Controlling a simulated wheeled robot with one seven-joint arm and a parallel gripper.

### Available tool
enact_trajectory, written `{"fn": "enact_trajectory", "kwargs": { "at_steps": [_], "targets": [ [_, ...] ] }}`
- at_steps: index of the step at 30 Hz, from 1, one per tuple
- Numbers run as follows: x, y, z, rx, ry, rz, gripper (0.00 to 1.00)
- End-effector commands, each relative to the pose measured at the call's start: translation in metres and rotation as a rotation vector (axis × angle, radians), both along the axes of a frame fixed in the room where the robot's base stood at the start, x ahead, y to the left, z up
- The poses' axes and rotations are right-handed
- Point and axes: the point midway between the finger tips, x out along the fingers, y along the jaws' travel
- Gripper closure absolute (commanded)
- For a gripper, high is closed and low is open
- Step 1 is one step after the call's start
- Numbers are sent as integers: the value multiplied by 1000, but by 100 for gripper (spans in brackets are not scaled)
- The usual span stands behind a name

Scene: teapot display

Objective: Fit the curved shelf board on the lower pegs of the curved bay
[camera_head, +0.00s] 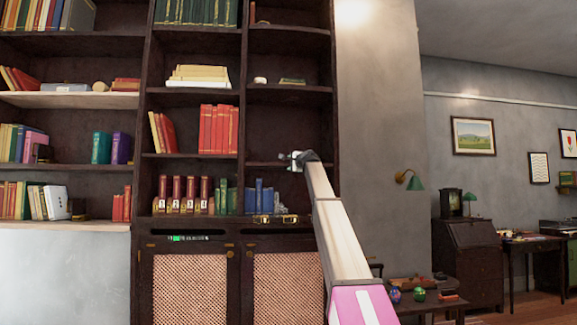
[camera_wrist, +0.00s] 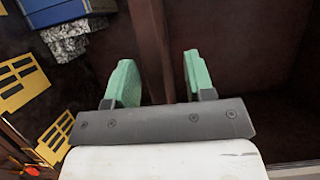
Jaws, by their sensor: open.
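The narrow right-hand bay (camera_head: 290,120) of the dark bookcase is in the head view. I cannot tell a separate curved shelf board or the lower pegs for certain. A dark shelf edge (camera_head: 264,163) shows low in that bay, just left of my gripper, which partly hides it. My gripper (camera_head: 295,161) is in front of that bay at about this shelf's height. In the wrist view the green fingers of my gripper (camera_wrist: 157,65) are apart with nothing held between them. A brown upright (camera_wrist: 150,45) shows beyond the gap; whether it touches a finger is unclear.
Blue books (camera_head: 258,199) and brass pieces (camera_head: 275,219) stand below my gripper. Red books (camera_head: 218,128) fill part of the bay to the left. The wrist view shows yellow frames (camera_wrist: 20,82) at left.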

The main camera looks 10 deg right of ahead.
Motion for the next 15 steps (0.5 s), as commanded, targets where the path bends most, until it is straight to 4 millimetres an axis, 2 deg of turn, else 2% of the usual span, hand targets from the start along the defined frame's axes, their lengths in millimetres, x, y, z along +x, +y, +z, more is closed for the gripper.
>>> {"fn": "enact_trajectory", "kwargs": {
  "at_steps": [1,9,15],
  "targets": [
    [-13,-4,-1,0,-1,-1,51],
    [-59,-23,0,0,-3,-1,51],
    [-71,-28,0,0,-3,-1,51]
  ]
}}
